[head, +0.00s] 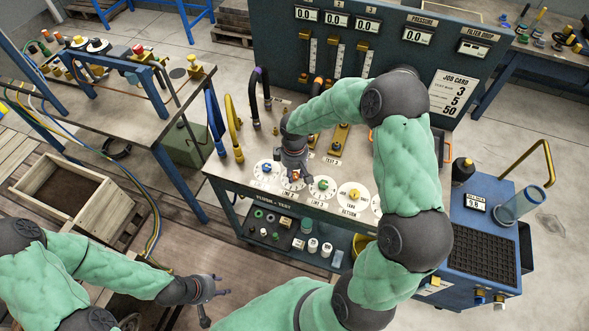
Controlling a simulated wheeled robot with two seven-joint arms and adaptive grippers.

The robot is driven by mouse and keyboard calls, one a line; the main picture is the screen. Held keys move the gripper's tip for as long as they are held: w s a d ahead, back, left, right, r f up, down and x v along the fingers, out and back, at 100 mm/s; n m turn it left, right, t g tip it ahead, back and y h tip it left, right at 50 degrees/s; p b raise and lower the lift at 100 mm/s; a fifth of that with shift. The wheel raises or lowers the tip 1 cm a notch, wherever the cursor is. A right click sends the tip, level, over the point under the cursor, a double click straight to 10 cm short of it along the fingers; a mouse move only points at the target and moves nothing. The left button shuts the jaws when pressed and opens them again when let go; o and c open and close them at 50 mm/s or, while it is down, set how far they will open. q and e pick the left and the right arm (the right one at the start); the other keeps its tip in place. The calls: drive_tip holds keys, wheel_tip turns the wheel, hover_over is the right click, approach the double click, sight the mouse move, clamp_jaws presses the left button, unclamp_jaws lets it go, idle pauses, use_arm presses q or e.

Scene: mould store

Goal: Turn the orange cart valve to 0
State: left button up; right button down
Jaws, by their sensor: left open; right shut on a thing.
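A row of round white dials with coloured knobs lies along the front of the test bench. My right gripper (294,174) points down over the second dial from the left (285,184) and is shut on the knob there, which looks orange but is mostly hidden by the fingers. The pointer and scale of that dial cannot be read. A blue knob (266,168) is to its left, a green knob (322,184) and a yellow knob (354,194) to its right. My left gripper (219,292) is open and empty, low in front of the bench.
A dark panel (340,75) with gauges reading 0.0 and a job card (454,92) stands behind the bench. Yellow and dark hoses rise at the bench's left. A blue cart (480,235) is at right, a wooden crate (65,190) at left. A lower shelf holds small parts.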

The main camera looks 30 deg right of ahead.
sight(294, 175)
drive_tip(key=n+p, duration=0.2)
drive_tip(key=n, duration=0.2)
drive_tip(key=shift+r+n, duration=0.1)
drive_tip(key=shift+n, duration=0.2)
drive_tip(key=shift+n+p, duration=1.1)
drive_tip(key=shift+n, duration=0.4)
drive_tip(key=c, duration=0.9)
unclamp_jaws()
wheel_tip(294, 175, up, 12)
drive_tip(key=shift+f, duration=0.1)
